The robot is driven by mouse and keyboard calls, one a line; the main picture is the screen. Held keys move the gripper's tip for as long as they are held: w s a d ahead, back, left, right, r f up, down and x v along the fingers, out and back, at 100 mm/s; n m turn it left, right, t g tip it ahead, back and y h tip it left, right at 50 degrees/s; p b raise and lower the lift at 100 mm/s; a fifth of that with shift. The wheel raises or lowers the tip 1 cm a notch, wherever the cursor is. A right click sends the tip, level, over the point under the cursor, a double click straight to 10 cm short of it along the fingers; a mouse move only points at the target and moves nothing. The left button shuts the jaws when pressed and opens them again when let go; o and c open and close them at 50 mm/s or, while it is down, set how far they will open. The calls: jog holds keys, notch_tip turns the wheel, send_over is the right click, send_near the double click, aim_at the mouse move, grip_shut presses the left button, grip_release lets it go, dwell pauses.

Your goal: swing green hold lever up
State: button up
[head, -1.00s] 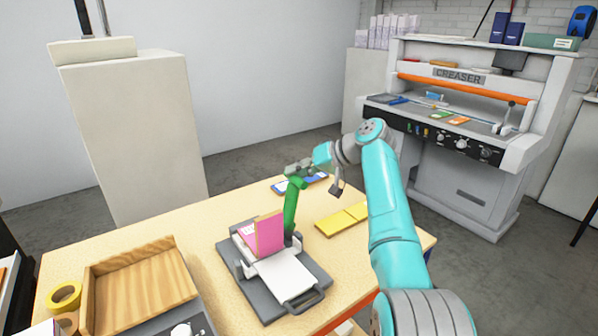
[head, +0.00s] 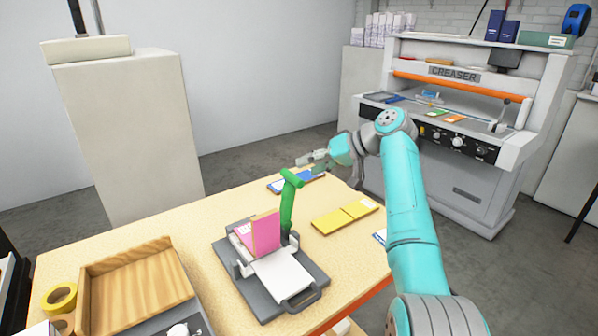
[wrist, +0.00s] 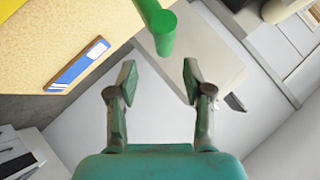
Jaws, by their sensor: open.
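The green hold lever (head: 288,205) stands nearly upright on the grey fixture (head: 262,312) on the table, with a short crossbar at its top. A pink card (head: 264,236) stands upright in the fixture beside a white sheet (head: 282,274). My gripper (head: 304,162) is above the table, behind and slightly right of the lever top, apart from it. In the wrist view, the two fingers of my gripper (wrist: 157,78) are spread with nothing between them. The round end of the lever (wrist: 160,30) is just beyond the fingertips there.
Yellow cards (head: 345,216) lie right of the fixture, and a blue card (head: 290,183) lies behind it, also in the wrist view (wrist: 77,66). A wooden tray (head: 137,290) and yellow tape roll (head: 60,298) are at left. The creaser machine (head: 455,130) stands beyond the table.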

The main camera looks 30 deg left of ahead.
jog(key=v, duration=0.6)
jog(key=shift+d, duration=0.1)
